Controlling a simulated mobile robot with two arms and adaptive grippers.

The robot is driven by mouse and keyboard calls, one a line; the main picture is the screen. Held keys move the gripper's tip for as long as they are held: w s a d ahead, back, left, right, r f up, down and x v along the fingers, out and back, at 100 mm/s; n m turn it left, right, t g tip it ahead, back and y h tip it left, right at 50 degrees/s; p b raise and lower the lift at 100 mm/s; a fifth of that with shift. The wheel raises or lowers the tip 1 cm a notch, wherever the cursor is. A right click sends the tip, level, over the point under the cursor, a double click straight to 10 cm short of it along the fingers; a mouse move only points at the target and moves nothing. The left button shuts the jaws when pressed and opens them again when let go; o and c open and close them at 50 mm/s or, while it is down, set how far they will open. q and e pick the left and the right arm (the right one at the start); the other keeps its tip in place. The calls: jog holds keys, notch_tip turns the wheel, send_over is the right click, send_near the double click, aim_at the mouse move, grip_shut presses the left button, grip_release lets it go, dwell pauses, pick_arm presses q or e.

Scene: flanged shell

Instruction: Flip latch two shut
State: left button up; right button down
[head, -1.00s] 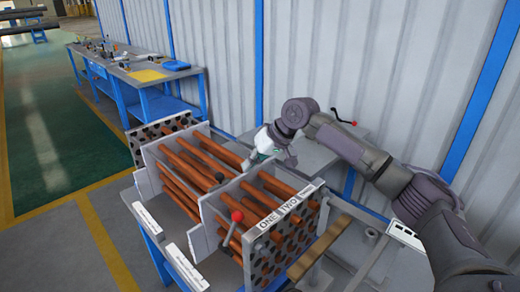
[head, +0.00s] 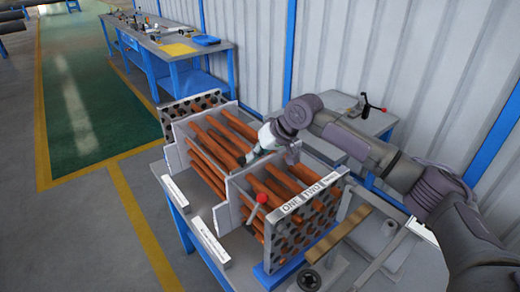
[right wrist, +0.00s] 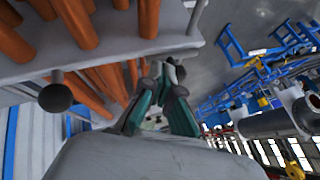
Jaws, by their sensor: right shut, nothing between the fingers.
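The flanged shell (head: 222,190) is a bundle of copper-coloured tubes held by grey plates on a stand. Its near end plate carries labels, with ONE and TWO (head: 312,190) legible. A red-knobbed lever (head: 262,198) stands at the middle plate near ONE; I cannot tell which latch it belongs to. My left gripper is not in view.
A grey side table (head: 350,112) with a red-tipped black lever (head: 372,105) stands by the wall. A blue-legged workbench (head: 165,45) with small items is farther back. The middle plate (head: 236,195) rises close to my gripper. The floor at left is clear.

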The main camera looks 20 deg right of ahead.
jog(key=shift+s+a+r, duration=0.2)
jog(key=shift+s+a, duration=0.05)
jog(key=shift+a, duration=0.4)
jog(key=shift+a+f, duration=0.1)
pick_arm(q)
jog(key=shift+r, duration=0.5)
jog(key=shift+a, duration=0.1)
pick_arm(e)
jog(key=shift+s, duration=0.1)
jog(key=v, duration=1.2)
jog(key=shift+f, duration=0.1)
